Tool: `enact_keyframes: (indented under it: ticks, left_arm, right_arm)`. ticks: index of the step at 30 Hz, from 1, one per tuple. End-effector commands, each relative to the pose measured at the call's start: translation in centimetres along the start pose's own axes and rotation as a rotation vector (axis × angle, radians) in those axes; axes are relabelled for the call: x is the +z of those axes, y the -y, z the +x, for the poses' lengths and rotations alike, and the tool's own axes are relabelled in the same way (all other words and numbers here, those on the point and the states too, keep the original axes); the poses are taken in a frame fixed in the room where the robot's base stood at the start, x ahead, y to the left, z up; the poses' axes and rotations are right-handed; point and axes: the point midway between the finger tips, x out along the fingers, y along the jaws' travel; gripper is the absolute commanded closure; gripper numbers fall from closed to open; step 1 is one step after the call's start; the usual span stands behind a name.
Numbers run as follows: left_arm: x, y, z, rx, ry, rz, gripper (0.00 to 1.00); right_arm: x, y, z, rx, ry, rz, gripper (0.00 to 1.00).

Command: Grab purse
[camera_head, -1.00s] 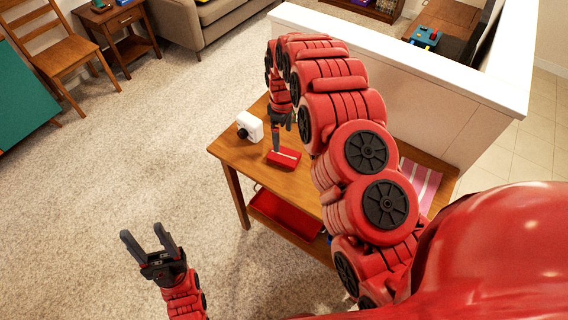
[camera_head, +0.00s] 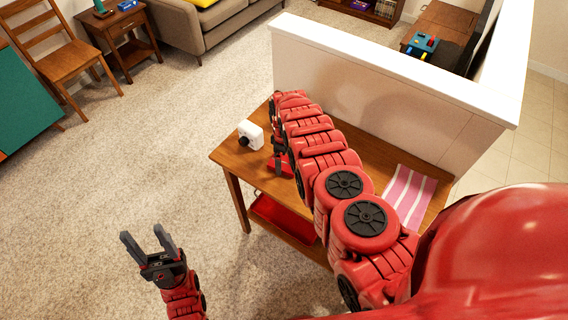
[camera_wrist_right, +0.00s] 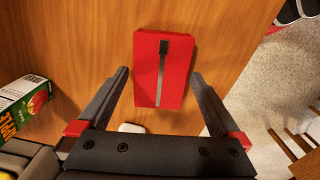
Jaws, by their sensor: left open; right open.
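The purse (camera_wrist_right: 173,88) is a flat red rectangle with a dark zip strip, lying on the wooden table. In the head view the purse (camera_head: 287,166) is partly hidden by my right gripper (camera_head: 277,152). In the right wrist view my right gripper (camera_wrist_right: 160,75) is open, with one finger on each side of the purse and gaps showing between. I cannot tell how far the fingertips are above the tabletop. My left gripper (camera_head: 148,242) is open and empty over the carpet, left of the table.
A white camera-like box (camera_head: 251,135) stands on the table (camera_head: 237,157) close to the purse. A carton with an apple picture (camera_wrist_right: 25,100) is at the left of the wrist view. A pink striped cloth (camera_head: 410,193) lies at the right. A white-topped half wall (camera_head: 360,85) stands behind.

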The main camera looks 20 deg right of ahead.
Motion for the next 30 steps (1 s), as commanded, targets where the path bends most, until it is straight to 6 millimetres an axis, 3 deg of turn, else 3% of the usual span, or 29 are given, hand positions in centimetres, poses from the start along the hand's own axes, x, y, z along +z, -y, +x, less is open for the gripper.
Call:
enact_keyframes:
  ticks: [12, 24, 30]
  left_arm:
    - [0.01, 0.00, -0.08, 0.000, 0.000, 0.000, 0.45]
    - [0.01, -0.01, -0.08, 0.000, 0.000, 0.000, 0.45]
    - [0.01, 0.00, -0.08, 0.000, 0.000, 0.000, 0.45]
  right_arm:
    - [-0.07, 0.04, 0.64, 0.000, -0.003, 0.000, 0.00]
    - [-0.06, 0.05, 0.65, 0.000, -0.002, -0.001, 0.70]
    - [-0.06, 0.05, 0.64, 0.000, -0.002, -0.001, 0.73]
